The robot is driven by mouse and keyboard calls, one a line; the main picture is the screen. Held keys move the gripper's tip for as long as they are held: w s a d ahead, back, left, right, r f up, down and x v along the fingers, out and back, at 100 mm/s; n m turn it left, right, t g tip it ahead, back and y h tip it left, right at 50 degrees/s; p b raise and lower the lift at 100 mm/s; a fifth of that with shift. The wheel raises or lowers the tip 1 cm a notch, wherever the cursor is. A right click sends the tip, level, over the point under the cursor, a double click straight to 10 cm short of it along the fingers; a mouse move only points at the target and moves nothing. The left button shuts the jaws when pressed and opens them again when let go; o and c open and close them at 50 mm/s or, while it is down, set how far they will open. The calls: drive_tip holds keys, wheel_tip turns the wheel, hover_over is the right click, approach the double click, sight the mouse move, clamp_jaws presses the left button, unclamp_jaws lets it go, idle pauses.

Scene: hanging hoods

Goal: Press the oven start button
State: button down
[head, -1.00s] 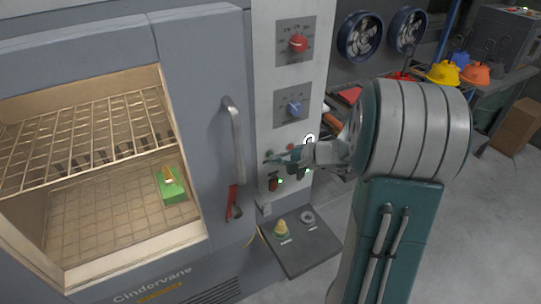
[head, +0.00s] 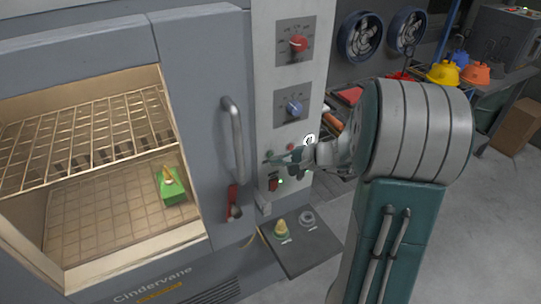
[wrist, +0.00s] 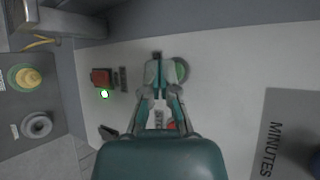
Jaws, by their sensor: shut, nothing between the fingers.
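The grey oven (head: 195,110) has a light control panel (head: 262,80) to the right of its door. My gripper (head: 274,160) is shut and empty, its fingertips at the lower panel. In the wrist view the closed fingertips (wrist: 163,68) are just left of a round green button (wrist: 182,70) and cover part of it. I cannot tell whether they touch it. A red button (wrist: 172,125) is partly hidden behind my fingers. A red switch (wrist: 101,77) with a lit green lamp (wrist: 104,94) is further left. The button labels are not legible.
A red dial (head: 298,44) and a blue dial (head: 294,108) sit higher on the panel. The door handle (head: 235,140) and a red latch (head: 234,198) are left of my gripper. A dark shelf (head: 300,250) with a yellow knob (head: 280,228) juts out below.

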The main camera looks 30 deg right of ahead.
drive_tip(key=shift+s, duration=0.35)
drive_tip(key=s, duration=0.5)
drive_tip(key=shift+d, duration=0.1)
idle(0.3)
idle(0.6)
drive_tip(key=s+a+r+n+g+h, duration=0.35)
drive_tip(key=s+a+n+g, duration=0.4)
drive_tip(key=a, duration=0.55)
drive_tip(key=s+r+n+t+h, duration=0.3)
drive_tip(key=s+r+n+h, duration=0.2)
drive_tip(key=s, duration=0.4)
drive_tip(key=shift+s+r+n, duration=0.15)
drive_tip(key=shift+r+n, duration=0.2)
drive_tip(key=shift+n, duration=0.1)
